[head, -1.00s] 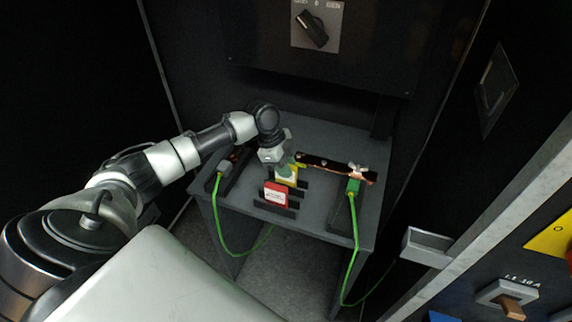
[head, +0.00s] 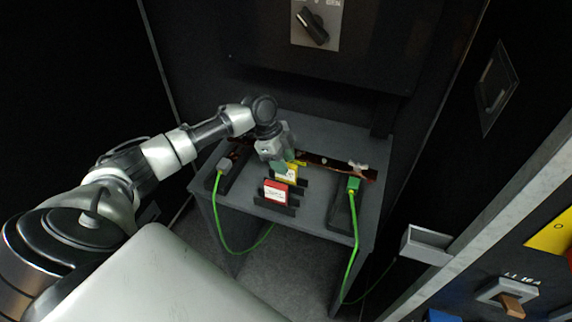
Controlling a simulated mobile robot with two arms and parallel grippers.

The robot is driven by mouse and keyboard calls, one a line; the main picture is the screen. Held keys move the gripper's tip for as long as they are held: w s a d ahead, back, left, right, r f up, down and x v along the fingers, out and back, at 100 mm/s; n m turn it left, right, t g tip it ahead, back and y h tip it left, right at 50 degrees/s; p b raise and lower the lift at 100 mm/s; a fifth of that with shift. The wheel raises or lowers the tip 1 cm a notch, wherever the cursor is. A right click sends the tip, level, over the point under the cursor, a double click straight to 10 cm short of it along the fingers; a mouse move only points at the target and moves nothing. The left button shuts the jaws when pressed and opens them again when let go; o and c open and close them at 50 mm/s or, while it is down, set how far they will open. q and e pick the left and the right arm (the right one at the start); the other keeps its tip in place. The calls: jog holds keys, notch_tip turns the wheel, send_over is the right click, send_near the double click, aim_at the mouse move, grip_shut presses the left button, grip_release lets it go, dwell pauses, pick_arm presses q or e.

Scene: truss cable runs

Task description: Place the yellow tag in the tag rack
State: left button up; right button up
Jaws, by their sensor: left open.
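The yellow tag (head: 287,172) stands upright in the rear slot of the dark tag rack (head: 303,185) on the grey table, with its white label facing me. A red tag (head: 275,191) stands in the front part of the rack. My left gripper (head: 283,163) is open just behind and above the yellow tag, close to its top edge. I cannot tell whether a finger still touches it. My right gripper is not in view.
A copper bar (head: 335,166) lies behind the rack. Green cables run from a grey plug (head: 225,165) at the left and a green plug (head: 353,185) at the right. A grey tray (head: 427,247) juts from the cabinet at right. The table's front edge is clear.

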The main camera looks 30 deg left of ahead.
pick_arm(q)
jog(key=w+v, duration=0.1)
jog(key=v, duration=0.9)
jog(key=shift+s+b, duration=0.4)
jog(key=shift+s, duration=0.1)
jog(key=shift+a, duration=0.1)
